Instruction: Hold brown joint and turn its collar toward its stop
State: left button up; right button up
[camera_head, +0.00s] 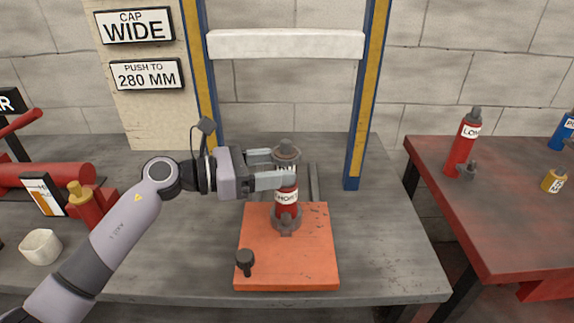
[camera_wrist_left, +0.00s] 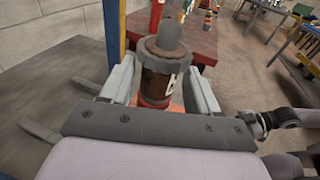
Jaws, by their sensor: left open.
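The joint (camera_head: 287,197) stands upright on an orange plate (camera_head: 315,265). It has a grey cap, a brown upper body, a white label and a red lower part. A grey lugged collar (camera_head: 287,218) surrounds its foot; I cannot make out the stop. My left gripper (camera_head: 284,168) is open, with one finger on each side of the upper body. In the left wrist view the brown body (camera_wrist_left: 158,83) stands between the left gripper's fingers (camera_wrist_left: 162,85), with gaps visible beside it. The near finger hides part of the joint in the head view. My right gripper is not visible.
A dark knob (camera_head: 245,260) stands at the plate's front left. A blue and yellow frame (camera_head: 370,95) with a white crossbar rises behind. Red fittings (camera_head: 90,208) and a white cup (camera_head: 41,247) lie left. A red table (camera_head: 500,215) stands right; the grey bench's right side is clear.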

pick_arm(q)
jog(key=shift+w+d, duration=0.15)
jog(key=shift+d, duration=0.4)
jog(key=c, duration=0.6)
